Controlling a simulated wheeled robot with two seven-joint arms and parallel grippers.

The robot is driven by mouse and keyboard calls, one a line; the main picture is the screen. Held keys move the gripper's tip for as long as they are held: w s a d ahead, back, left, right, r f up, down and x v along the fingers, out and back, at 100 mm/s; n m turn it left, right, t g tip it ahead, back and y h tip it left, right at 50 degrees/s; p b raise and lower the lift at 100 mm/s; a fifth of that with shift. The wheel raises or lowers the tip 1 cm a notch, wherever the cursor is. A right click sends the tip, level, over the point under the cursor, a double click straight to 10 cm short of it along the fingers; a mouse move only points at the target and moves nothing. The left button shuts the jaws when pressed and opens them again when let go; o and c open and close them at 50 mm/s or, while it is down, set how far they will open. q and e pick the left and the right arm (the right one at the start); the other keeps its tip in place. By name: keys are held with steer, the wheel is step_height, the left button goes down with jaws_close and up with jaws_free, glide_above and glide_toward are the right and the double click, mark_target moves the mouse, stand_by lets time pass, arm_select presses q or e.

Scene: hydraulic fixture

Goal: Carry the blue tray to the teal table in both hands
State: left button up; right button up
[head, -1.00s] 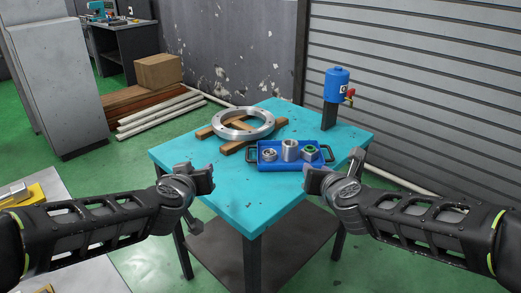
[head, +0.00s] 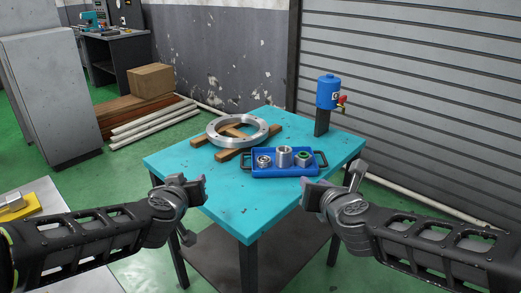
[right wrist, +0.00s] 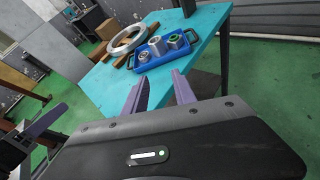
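The blue tray (head: 285,172) lies flat on the teal table (head: 233,202), near its right edge, with a dark handle at each end. It holds three metal parts, one with a green ring. It also shows in the right wrist view (right wrist: 163,60). My right gripper (head: 310,192) is in front of the table's right side, apart from the tray; its two fingers stand apart and empty in the right wrist view (right wrist: 160,85). My left gripper (head: 201,188) is near the table's front left side, apart from the tray; its finger gap is not clear.
A steel ring (head: 238,138) on wooden blocks (head: 226,155) lies left of the tray. A blue canister (head: 328,93) on a post stands at the back right corner. A pale table (head: 60,232) is at left. The teal tabletop's front is clear.

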steer(key=v, duration=0.7)
steer(key=shift+s+r, duration=0.15)
steer(key=shift+s, duration=0.15)
